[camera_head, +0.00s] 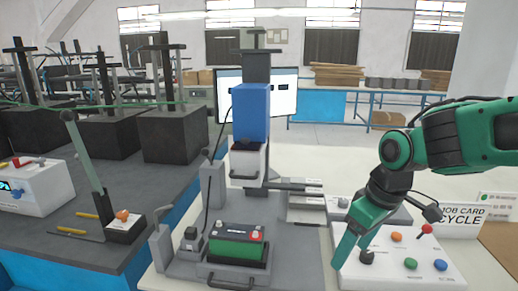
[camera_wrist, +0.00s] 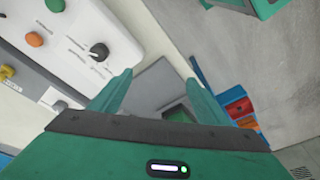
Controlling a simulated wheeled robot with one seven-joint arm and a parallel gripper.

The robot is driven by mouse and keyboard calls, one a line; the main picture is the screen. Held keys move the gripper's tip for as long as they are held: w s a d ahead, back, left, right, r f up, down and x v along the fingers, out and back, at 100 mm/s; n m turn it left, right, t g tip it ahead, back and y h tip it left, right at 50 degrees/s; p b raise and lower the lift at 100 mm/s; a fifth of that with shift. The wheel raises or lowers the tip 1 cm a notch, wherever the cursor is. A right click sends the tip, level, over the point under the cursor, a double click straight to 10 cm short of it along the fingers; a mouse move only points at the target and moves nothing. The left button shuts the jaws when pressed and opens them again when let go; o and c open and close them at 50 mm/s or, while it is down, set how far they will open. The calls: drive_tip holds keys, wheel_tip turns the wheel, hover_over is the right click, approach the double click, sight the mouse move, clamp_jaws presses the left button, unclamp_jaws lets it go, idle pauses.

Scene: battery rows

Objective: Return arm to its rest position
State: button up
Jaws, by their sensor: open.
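My gripper (camera_head: 346,246) hangs pointing down at the right side of the white bench in the head view, at the left end of the white control box (camera_head: 385,275). In the wrist view my gripper (camera_wrist: 160,78) has its two green fingers spread apart, with nothing between them. The black knob (camera_head: 367,257) on the box is beside the fingers in the head view. In the wrist view the knob (camera_wrist: 99,51) lies up and left of the left finger, apart from it. My green arm bends in from the right edge.
A green and black battery (camera_head: 238,252) sits in a grey fixture under a blue press head (camera_head: 251,112). The box carries an orange button (camera_head: 397,237) and a red toggle (camera_head: 425,230). A job card sign (camera_head: 470,221) stands behind it. A lever (camera_head: 88,165) rises at left.

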drive_tip(key=s+d+f+m+g+h, duration=0.1)
drive_tip(key=s+d+f+m, duration=0.1)
drive_tip(key=s+d+m, duration=1.1)
drive_tip(key=s+d, duration=0.4)
drive_tip(key=d, duration=0.3)
drive_tip(key=shift+s+f+m+g+h, duration=0.3)
drive_tip(key=shift+f+g, duration=0.05)
drive_tip(key=shift+g, duration=0.05)
drive_tip(key=shift+w+f, duration=0.25)
drive_tip(key=shift+w, duration=0.4)
